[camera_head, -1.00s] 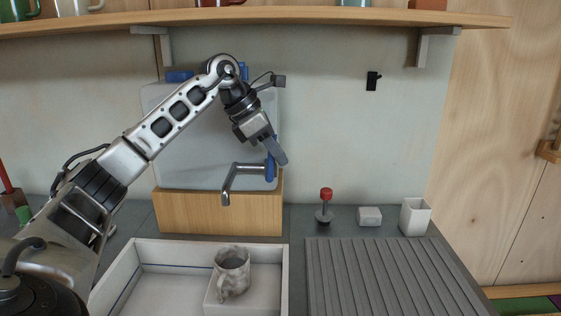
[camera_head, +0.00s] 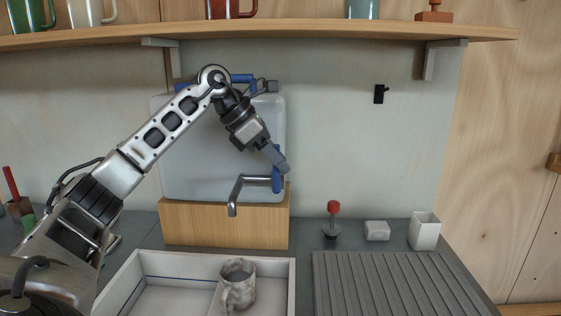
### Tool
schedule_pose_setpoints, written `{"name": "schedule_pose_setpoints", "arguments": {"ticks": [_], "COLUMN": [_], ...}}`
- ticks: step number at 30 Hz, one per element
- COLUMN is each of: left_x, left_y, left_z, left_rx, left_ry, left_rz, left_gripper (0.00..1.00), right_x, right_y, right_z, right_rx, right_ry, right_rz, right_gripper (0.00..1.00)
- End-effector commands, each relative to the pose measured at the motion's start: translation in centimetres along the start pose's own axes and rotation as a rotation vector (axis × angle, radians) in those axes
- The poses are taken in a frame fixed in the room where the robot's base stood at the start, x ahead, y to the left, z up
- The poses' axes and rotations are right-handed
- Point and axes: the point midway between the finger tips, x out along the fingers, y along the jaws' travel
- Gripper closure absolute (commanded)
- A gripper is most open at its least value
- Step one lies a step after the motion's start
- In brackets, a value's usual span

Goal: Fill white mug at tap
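A white-grey marbled mug (camera_head: 240,290) stands upright in the white sink basin, below the spout of the metal tap (camera_head: 235,195). A pale mug (camera_head: 88,10) also stands on the shelf. The tap comes out of a translucent water container (camera_head: 215,150) and has a blue handle (camera_head: 277,182). No water stream shows. My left gripper (camera_head: 281,163) points down and right at the blue handle, its fingers overlapping the handle's top; whether they grip it I cannot tell. My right gripper is out of view.
The white sink basin (camera_head: 140,272) is in front of the wooden block (camera_head: 225,227) under the container. To the right are a ridged drainboard (camera_head: 385,285), a red-topped tool (camera_head: 333,215), a white block (camera_head: 377,231) and a white cup (camera_head: 424,231). A shelf (camera_head: 300,30) runs above.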

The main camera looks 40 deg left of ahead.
Motion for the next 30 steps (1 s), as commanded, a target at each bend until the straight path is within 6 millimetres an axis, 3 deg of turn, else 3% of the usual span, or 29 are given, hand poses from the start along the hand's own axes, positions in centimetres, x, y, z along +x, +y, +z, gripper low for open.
{"name": "schedule_pose_setpoints", "arguments": {"ticks": [15, 21, 30], "left_x": [-12.0, -14.2, -14.7], "left_y": [0.0, 0.0, 0.0], "left_z": [0.2, 0.1, -0.1], "left_rx": [0.0, 0.0, 0.0], "left_ry": [-0.005, -0.003, -0.001], "left_rz": [0.002, 0.0, 0.0], "left_gripper": [0.64, 0.64, 0.64], "right_x": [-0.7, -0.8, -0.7], "right_y": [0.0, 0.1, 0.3], "right_z": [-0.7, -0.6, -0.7], "right_rx": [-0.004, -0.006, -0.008], "right_ry": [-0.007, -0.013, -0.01], "right_rz": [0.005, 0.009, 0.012], "right_gripper": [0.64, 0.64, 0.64]}}
